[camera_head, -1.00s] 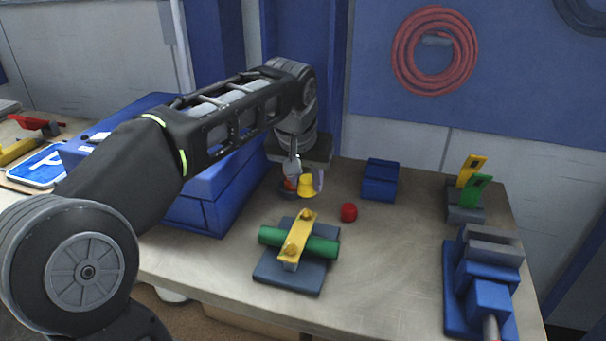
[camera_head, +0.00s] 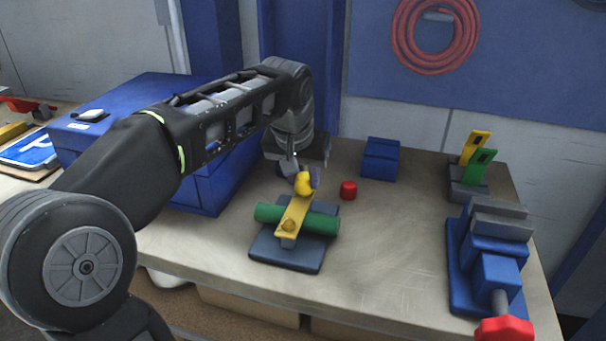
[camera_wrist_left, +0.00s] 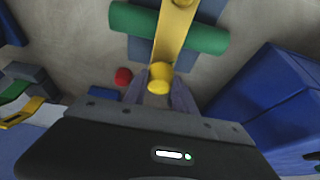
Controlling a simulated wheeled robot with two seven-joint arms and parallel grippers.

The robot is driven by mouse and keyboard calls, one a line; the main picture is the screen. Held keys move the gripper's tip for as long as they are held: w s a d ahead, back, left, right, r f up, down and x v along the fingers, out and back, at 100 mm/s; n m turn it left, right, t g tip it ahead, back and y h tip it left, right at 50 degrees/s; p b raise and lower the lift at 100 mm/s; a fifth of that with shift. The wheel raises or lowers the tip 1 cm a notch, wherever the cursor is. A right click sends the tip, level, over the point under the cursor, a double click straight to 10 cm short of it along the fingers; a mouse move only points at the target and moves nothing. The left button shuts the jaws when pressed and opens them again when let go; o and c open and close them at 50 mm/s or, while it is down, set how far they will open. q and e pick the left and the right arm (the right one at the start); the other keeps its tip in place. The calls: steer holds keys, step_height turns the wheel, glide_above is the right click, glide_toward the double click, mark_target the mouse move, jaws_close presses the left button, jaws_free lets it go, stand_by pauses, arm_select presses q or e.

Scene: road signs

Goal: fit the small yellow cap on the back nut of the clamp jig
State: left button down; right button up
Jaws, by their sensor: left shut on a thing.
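The clamp jig has a grey base (camera_head: 275,250), a green bar (camera_head: 318,222) and a yellow strap (camera_head: 297,212) across it. A front nut (camera_head: 289,226) shows on the strap's near end. My left gripper (camera_head: 306,178) is shut on the small yellow cap (camera_head: 304,184) at the strap's back end. In the left wrist view, the cap (camera_wrist_left: 158,87) sits between the fingers, beside a rounded yellow piece at the strap's end, seemingly the back nut (camera_wrist_left: 161,70). I cannot tell whether they touch. The cap hides the back nut in the head view. My right gripper is not in view.
A red cap (camera_head: 348,190) and a small blue block (camera_head: 380,159) stand right of the jig. A large blue box (camera_head: 130,125) is at left. A blue vise (camera_head: 487,262) and a holder with yellow and green pieces (camera_head: 469,182) stand at right. Table between is clear.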

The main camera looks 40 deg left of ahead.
arm_select(q)
steer(key=shift+f, duration=0.4)
steer(key=shift+f+b, duration=0.25)
steer(key=shift+b, duration=0.1)
steer(key=c, duration=0.9)
jaws_free()
steer(key=shift+v, duration=3.95)
